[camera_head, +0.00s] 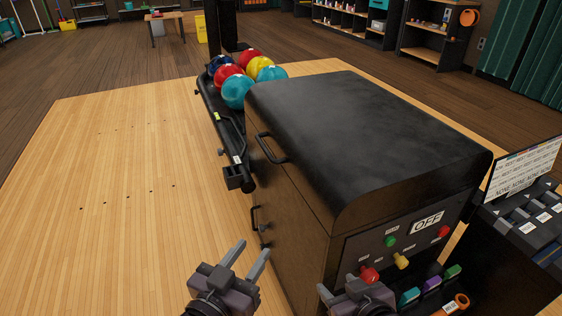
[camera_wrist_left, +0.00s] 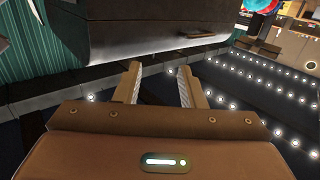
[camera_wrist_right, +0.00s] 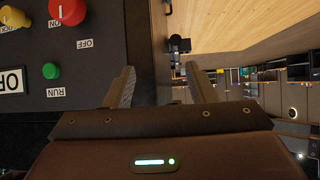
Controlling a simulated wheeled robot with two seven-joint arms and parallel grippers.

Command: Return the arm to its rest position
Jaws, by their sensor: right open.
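My left gripper (camera_head: 248,254) is open and empty, in front of the ball return machine's near left side. Its spread fingers also show in the left wrist view (camera_wrist_left: 160,84), with nothing between them. My right gripper (camera_head: 346,288) is at the bottom of the head view, near the panel's lower left corner. In the right wrist view (camera_wrist_right: 163,84) its fingers are apart and empty. The ball return machine (camera_head: 365,125) has a black padded top. Its control panel (camera_head: 350,247) carries a white OFF sign (camera_head: 427,222) and red, green and yellow controls.
Several bowling balls (camera_head: 247,78) sit on the black rack (camera_head: 222,125) behind the machine. Small coloured items (camera_head: 432,284) lie on a low shelf right of the right gripper. A display screen (camera_head: 524,168) stands at the right. The wooden lane (camera_head: 110,180) at left is clear.

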